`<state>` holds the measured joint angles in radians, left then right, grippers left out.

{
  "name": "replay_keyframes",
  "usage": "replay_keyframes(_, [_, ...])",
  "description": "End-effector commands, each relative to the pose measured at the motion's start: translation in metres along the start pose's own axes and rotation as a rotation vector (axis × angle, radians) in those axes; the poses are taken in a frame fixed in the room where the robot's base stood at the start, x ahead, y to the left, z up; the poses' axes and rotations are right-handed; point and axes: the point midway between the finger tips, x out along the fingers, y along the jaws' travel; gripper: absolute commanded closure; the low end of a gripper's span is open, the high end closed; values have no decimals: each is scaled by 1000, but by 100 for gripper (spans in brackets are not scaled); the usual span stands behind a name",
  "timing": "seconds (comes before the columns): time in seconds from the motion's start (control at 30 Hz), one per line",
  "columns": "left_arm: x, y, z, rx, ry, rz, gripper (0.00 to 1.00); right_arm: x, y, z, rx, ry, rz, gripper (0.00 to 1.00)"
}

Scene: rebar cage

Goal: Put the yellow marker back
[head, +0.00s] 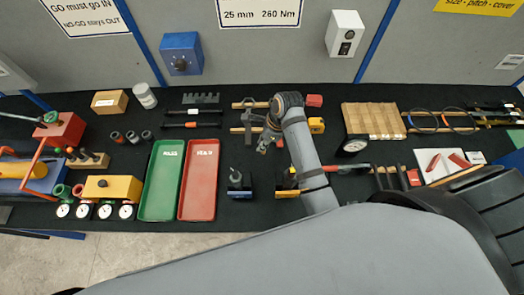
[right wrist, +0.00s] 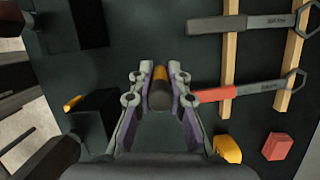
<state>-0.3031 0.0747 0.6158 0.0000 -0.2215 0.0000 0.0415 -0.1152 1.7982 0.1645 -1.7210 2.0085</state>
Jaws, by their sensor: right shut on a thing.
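My right gripper (head: 264,147) is in the middle of the bench in the head view, pointing down above the black bench top. In the right wrist view, the right gripper (right wrist: 160,92) is shut on a short cylinder, the yellow marker (right wrist: 160,74), with a yellow-orange part and a dark part. Its far end is hard to make out. A black block with yellow on it (head: 287,184) stands nearer me than the gripper, beside my forearm. My left gripper is not in view.
Wrenches lie on wooden rails (right wrist: 229,50) beside the gripper; one has a red handle (right wrist: 215,93). A yellow block (right wrist: 228,148) and red block (right wrist: 277,147) are near. Green (head: 161,180) and red (head: 199,180) trays lie left. Another black block (head: 239,182) stands close.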

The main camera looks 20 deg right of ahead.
Motion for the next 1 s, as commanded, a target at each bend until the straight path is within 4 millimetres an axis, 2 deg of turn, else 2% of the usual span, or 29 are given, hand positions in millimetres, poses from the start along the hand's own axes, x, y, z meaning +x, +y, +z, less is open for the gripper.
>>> replay_keyframes(0.1, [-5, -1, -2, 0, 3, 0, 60, 13, 0, -4, -1, -1, 0, 100])
replay_keyframes(0.27, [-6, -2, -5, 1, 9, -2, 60, 20, 0, -6, -1, -1, 0, 100])
replay_keyframes(0.5, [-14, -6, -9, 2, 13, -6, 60, 53, 0, -17, -1, 1, -1, 100])
replay_keyframes(0.87, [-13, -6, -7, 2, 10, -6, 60, 59, -1, -18, -1, -1, -3, 100])
replay_keyframes(0.9, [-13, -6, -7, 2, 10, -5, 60, 58, -1, -18, -1, -1, -3, 79])
replay_keyframes(1.0, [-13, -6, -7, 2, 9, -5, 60, 58, -1, -18, -1, -1, -3, 65])
